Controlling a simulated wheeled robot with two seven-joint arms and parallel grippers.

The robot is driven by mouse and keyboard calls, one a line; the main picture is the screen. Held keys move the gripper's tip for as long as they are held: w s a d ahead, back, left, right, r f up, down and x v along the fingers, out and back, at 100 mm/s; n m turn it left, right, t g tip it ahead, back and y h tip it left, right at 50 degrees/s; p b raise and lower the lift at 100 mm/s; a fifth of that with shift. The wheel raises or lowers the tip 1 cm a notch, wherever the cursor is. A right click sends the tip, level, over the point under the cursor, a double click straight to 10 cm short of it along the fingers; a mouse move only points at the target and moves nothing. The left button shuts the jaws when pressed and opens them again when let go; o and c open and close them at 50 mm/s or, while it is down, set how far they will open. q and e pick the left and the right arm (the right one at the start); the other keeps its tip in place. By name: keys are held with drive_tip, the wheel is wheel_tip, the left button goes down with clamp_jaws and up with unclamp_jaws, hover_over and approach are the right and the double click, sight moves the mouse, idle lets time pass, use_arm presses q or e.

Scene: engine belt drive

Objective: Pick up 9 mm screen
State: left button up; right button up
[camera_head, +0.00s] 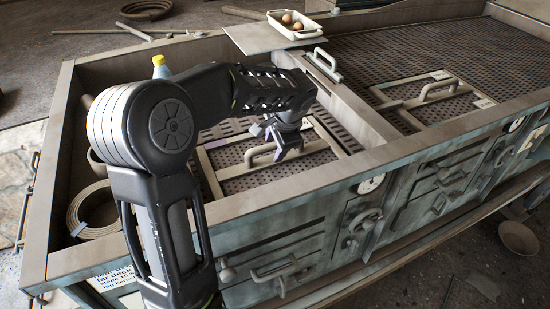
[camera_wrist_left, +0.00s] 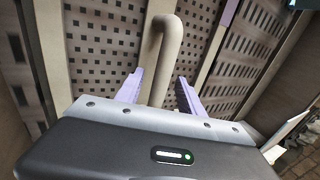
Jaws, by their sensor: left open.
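A framed, perforated screen (camera_head: 236,184) with a raised bar handle (camera_head: 258,151) lies in the near left part of the box. A second framed screen (camera_head: 402,116) with a similar handle (camera_head: 438,87) lies to the right. I cannot read which one is 9 mm. My left gripper (camera_head: 286,150) is open, low over the left screen at the end of its handle. In the left wrist view, the handle (camera_wrist_left: 166,48) runs between the two purple fingers of the gripper (camera_wrist_left: 159,90), with gaps to both sides. Square holes show around it. My right gripper is out of view.
The box's wooden rim (camera_head: 300,198) and a divider (camera_head: 350,105) stand around the left screen. A tray with eggs (camera_head: 294,24) sits on a board at the back. Coiled rings (camera_head: 92,212) lie at the left, and a yellow-blue bottle (camera_head: 160,66) stands behind my arm.

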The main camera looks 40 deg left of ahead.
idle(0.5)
use_arm(q)
clamp_jaws()
drive_tip(key=shift+w+r, duration=0.1)
drive_tip(key=shift+r, duration=0.05)
idle(1.1)
